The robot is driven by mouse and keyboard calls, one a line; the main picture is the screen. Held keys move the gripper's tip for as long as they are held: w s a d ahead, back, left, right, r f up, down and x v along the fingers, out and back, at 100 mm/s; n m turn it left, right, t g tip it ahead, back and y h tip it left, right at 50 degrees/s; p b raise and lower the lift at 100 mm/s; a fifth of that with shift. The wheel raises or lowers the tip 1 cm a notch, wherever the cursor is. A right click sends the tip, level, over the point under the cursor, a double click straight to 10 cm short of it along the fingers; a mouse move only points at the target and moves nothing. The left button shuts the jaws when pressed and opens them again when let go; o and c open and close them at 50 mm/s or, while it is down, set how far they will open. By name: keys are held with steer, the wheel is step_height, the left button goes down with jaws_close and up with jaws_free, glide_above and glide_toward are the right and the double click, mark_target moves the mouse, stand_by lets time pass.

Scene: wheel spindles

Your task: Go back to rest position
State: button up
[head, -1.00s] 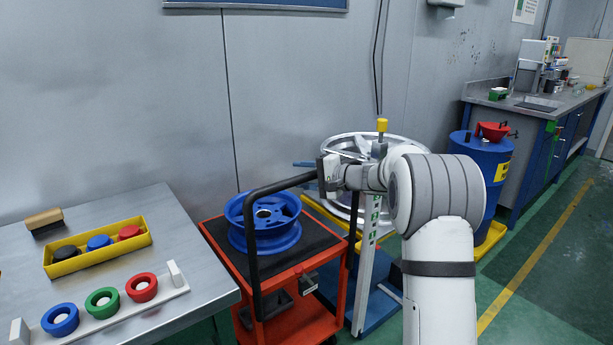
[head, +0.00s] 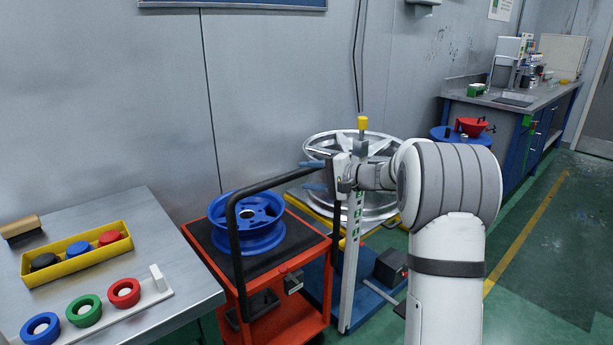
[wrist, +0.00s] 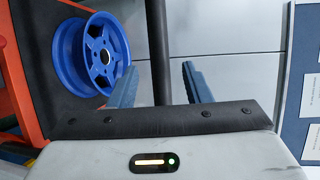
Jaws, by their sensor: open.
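My gripper (head: 314,176) is open and empty, pointing left from the end of my white arm in the head view. A silver wheel (head: 322,146) sits on the stand behind my gripper, partly hidden by the post and my arm.
The red cart (head: 306,249) has a black handle (head: 236,262) rising close to my gripper. The stand's post (head: 351,262) has a yellow top. A steel table (head: 150,222) at left holds a yellow tray (head: 77,257) and several colored rings. Green floor is open at right.

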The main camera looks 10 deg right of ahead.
steer(key=s+a+r+n+g+h+p, duration=0.2)
steer(key=s+a+r+g+p, duration=0.15)
steer(key=s, duration=0.55)
steer(key=s+a+r+n+g+h+p, duration=0.25)
steer(key=s+p, duration=0.25)
steer(key=s, duration=0.4)
steer(key=s+d+n+h+p, duration=0.1)
steer(key=s+d+h+p, duration=0.1)
steer(key=s, duration=0.5)
steer(key=s+d+r+n+h+p, duration=0.1)
steer(key=s+d+h+p, duration=0.1)
steer(key=s, duration=0.6)
steer(key=s+d+r+n+h+p, duration=0.1)
steer(key=s+d+h+p, duration=0.2)
steer(key=s, duration=0.5)
steer(key=h+p, duration=0.1)
steer(key=p, duration=0.1)
steer(key=shift+r+g+p, duration=0.25)
steer(key=shift+g+p, duration=0.1)
steer(key=shift+g, duration=0.05)
